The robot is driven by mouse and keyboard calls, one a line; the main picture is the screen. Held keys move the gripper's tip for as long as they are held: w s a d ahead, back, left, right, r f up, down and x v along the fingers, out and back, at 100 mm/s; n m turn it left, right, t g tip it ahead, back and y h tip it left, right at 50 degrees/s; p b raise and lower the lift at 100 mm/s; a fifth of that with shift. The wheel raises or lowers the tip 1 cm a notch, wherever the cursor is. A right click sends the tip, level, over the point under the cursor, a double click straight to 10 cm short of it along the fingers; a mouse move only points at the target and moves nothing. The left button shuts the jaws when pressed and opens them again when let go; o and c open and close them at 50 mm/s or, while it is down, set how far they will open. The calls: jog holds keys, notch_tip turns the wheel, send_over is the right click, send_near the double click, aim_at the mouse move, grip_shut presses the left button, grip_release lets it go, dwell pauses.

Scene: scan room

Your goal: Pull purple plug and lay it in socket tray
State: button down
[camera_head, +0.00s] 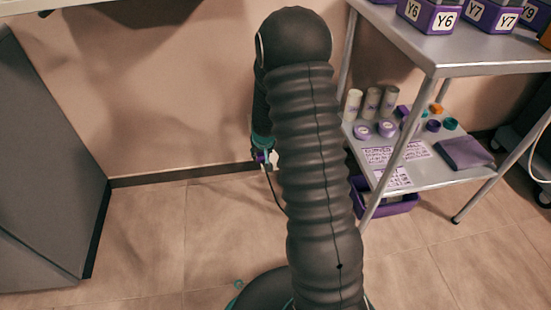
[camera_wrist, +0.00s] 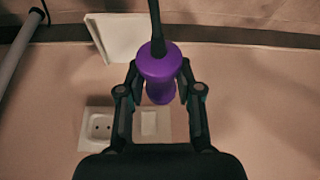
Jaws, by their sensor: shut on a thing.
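My gripper (camera_wrist: 160,72) is shut on the purple plug (camera_wrist: 159,64), with a fingertip on each side of its body. A dark cord leaves the plug toward the top of the wrist view. Behind it a white socket plate (camera_wrist: 101,141) is on the wall, with a two-hole socket on its left and a pale square on its right. The plug's far end shows just above the plate in the picture; I cannot tell whether it touches anything. A white, tray-like piece (camera_wrist: 112,45) is left of the plug. In the head view my arm hides most of this; a bit of the purple plug (camera_head: 262,157) shows.
A metal trolley (camera_head: 465,60) stands on the right, with labelled purple boxes (camera_head: 430,14) on top and cups, caps and a cloth (camera_head: 466,153) on its lower shelf. A purple bin (camera_head: 388,204) is under it. A grey cabinet (camera_head: 45,150) stands left. Floor between is clear.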

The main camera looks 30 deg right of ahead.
jog(key=d+f+m, duration=0.1)
jog(key=d+f, duration=0.5)
jog(key=p, duration=0.3)
send_over(273, 159)
jog(key=s, duration=0.1)
jog(key=shift+s+a+f+h, duration=0.2)
jog(key=shift+f+h, duration=0.1)
jog(key=shift+f, duration=0.35)
jog(key=shift+f+b, duration=1.15)
jog(key=shift+b, duration=0.2)
jog(key=c, duration=0.7)
grip_release()
jog(key=shift+r, duration=0.1)
